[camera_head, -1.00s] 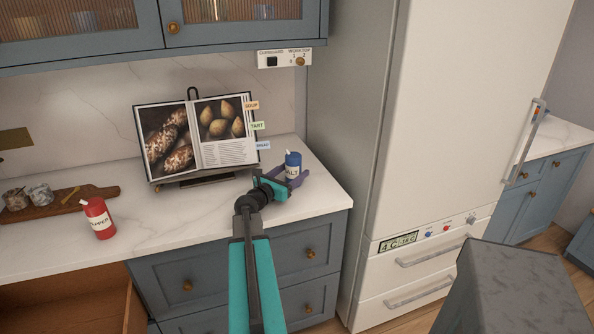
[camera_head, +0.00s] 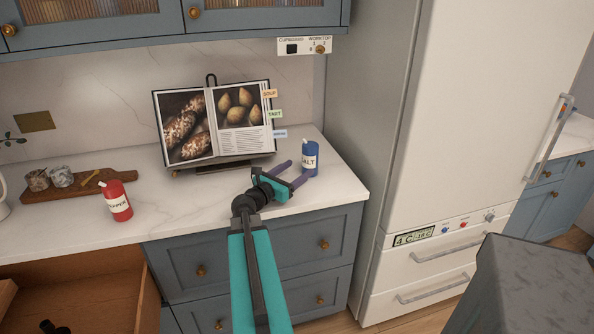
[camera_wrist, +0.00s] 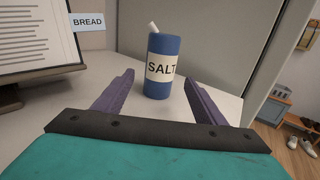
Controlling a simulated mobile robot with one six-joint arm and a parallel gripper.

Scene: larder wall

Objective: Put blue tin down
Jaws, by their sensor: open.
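The blue tin (camera_head: 311,153), labelled SALT, stands upright on the white worktop at its right end, near the fridge. In the wrist view the blue tin (camera_wrist: 162,66) stands just beyond the fingertips, with a white spout on top. My gripper (camera_head: 293,172) is open, its two purple fingers spread and pointing at the tin. In the wrist view my gripper (camera_wrist: 160,90) has clear worktop between its fingers and nothing held.
A cookbook (camera_head: 218,121) stands on a stand behind and left of my gripper. A red pepper tin (camera_head: 117,200) and a wooden board (camera_head: 78,187) with jars are further left. A drawer (camera_head: 95,285) is open at lower left. The fridge (camera_head: 440,130) bounds the right side.

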